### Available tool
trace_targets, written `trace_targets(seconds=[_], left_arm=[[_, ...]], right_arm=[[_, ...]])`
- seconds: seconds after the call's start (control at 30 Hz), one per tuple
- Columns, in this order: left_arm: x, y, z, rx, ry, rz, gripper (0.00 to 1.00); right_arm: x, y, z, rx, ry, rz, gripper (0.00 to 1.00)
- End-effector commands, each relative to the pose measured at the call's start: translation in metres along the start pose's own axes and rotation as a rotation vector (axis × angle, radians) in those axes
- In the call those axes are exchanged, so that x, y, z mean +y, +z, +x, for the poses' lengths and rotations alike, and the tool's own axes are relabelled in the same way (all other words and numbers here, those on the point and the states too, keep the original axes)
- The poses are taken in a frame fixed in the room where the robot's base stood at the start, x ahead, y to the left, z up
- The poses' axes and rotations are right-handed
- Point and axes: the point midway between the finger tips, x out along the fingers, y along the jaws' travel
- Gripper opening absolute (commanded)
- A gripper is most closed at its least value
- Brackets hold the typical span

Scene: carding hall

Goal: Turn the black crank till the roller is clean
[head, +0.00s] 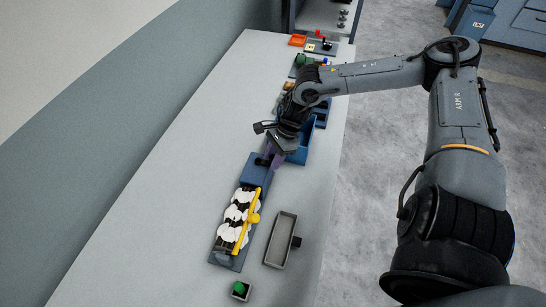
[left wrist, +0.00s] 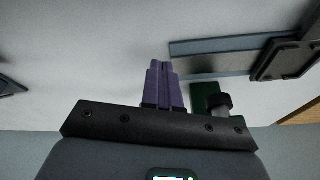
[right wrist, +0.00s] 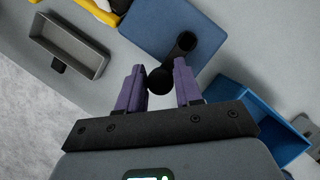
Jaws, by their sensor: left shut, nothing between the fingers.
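The roller (head: 236,222) lies in a blue-grey frame on the table in the head view, black with thick white fluff in patches. A yellow bar (head: 246,224) runs along it. The black crank (right wrist: 184,45) is at the blue block (right wrist: 150,25) at the roller's far end. My right gripper (right wrist: 158,88) is at the crank, its purple fingers on both sides of the round black handle, seemingly touching it. It also shows in the head view (head: 267,160), hiding most of the crank. My left gripper (left wrist: 162,66) is shut and empty, away from the roller.
A grey tray (head: 267,252) stands right of the roller; a green button (head: 239,288) is at the near end. A blue bin (head: 301,154) and several small items stand beyond my right gripper. The table's left side is clear.

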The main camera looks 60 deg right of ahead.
Motion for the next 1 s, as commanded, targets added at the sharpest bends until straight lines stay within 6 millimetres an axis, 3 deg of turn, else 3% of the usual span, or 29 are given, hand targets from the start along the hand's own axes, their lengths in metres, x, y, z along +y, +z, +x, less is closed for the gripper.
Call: trace_targets(seconds=[0.03, 0.2, 0.57, 1.0], left_arm=[[0.000, 0.000, 0.000, 0.000, 0.000, 0.000, 0.00], [0.000, 0.000, 0.000, 0.000, 0.000, 0.000, 0.00], [0.000, -0.002, -0.006, 0.000, 0.000, 0.000, 0.00], [-0.001, -0.008, -0.025, 0.000, 0.000, 0.000, 0.00]], right_arm=[[0.000, 0.000, 0.000, 0.000, 0.000, 0.000, 0.27], [0.000, 0.000, 0.000, 0.000, 0.000, 0.000, 0.01], [0.002, 0.003, -0.001, -0.001, -0.018, 0.045, 0.00], [0.012, 0.017, 0.005, -0.003, -0.142, 0.346, 0.00]])
